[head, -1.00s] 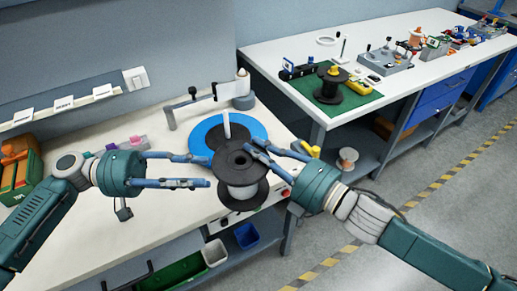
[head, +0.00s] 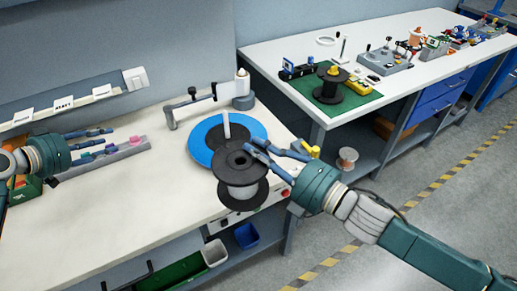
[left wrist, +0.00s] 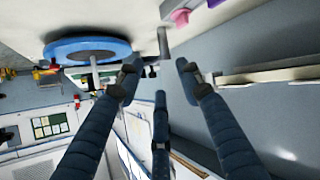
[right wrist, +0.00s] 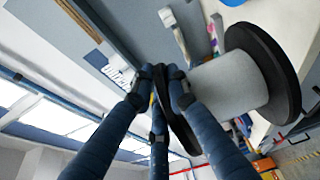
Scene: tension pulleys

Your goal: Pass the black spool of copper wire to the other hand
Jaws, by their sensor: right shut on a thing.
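A spool (head: 242,178) with black flanges and a pale grey winding is held up over the front right edge of the near bench; no copper colour shows on it. My right gripper (head: 254,150) is shut on its upper flange. In the right wrist view the fingers close on one black flange, and the pale core of the spool (right wrist: 228,84) extends to the right. My left gripper (head: 112,141) is open and empty at the left, above the bench and well apart from the spool. In the left wrist view its fingers (left wrist: 158,66) are spread with nothing between.
A blue disc (head: 205,152) with an upright white post lies on the near bench behind the spool. A measuring arm (head: 210,100) stands behind it. Another black spool (head: 331,92) stands on a green mat on the far bench. The bench middle is clear.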

